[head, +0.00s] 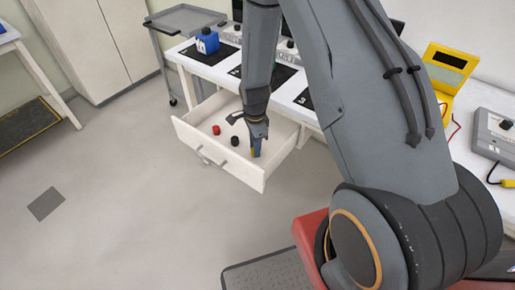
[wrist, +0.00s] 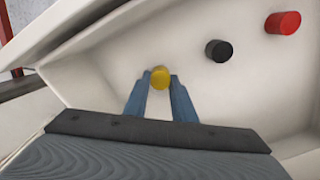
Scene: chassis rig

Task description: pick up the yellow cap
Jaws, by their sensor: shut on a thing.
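The yellow cap (wrist: 160,77) is between the two fingertips of my gripper (wrist: 158,90) in the wrist view. My gripper is shut on it, with one blue-grey finger on each side. In the head view my gripper (head: 256,152) reaches down into the open white drawer (head: 190,137), near its front right corner. Only a sliver of yellow shows there, as the fingers hide most of the cap. Whether the cap touches the drawer floor I cannot tell.
A black cap (wrist: 219,50) and a red cap (wrist: 283,22) stand in the same drawer, right of the yellow one in the wrist view. The drawer walls surround my gripper. A white bench (head: 225,70) with a blue box (head: 207,42) stands above the drawer.

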